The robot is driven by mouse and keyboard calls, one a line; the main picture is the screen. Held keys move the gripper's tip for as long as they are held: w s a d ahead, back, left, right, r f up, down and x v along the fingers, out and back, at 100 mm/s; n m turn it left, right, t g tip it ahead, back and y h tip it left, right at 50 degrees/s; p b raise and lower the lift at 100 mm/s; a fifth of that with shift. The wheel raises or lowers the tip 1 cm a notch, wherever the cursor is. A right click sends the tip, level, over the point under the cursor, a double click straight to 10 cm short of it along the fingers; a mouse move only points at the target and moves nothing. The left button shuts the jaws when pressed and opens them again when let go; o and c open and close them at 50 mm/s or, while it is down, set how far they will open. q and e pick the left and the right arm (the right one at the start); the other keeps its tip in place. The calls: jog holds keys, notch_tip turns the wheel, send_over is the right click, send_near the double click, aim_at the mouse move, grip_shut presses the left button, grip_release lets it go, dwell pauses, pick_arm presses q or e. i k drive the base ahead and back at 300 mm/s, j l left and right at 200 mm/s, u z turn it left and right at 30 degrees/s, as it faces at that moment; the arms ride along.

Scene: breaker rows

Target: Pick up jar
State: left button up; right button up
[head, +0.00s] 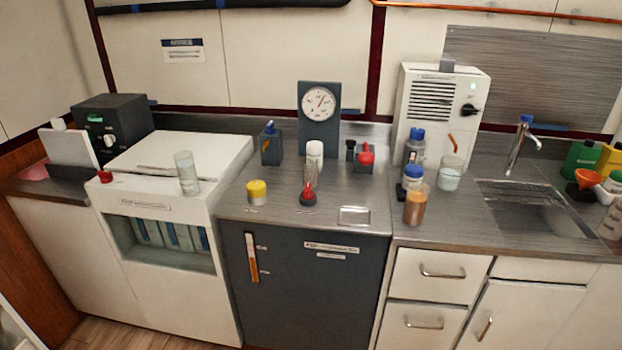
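A small jar with a yellow lid (257,192) stands upright on the steel counter, above the dark cabinet and near its left end. It looks closed, and nothing touches it. Other containers also stand on the counter: a container of brown-orange content (415,206), blue-capped bottles (412,178) and a clear beaker with pale liquid (450,176). I cannot tell for sure which one the task calls the jar. Neither of my grippers shows in the head view.
A clear cylinder (186,172) stands on the white unit at left. A sink (530,212) is at right. The counter before the jar is clear.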

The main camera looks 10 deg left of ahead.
aim_at(311, 176)
jog(key=i+l+u, duration=0.2)
jog(key=u, duration=0.2)
jog(key=i+l+u, duration=0.15)
jog(key=l+u, duration=0.2)
jog(key=i+l+u, duration=0.15)
jog(key=l+u, duration=0.25)
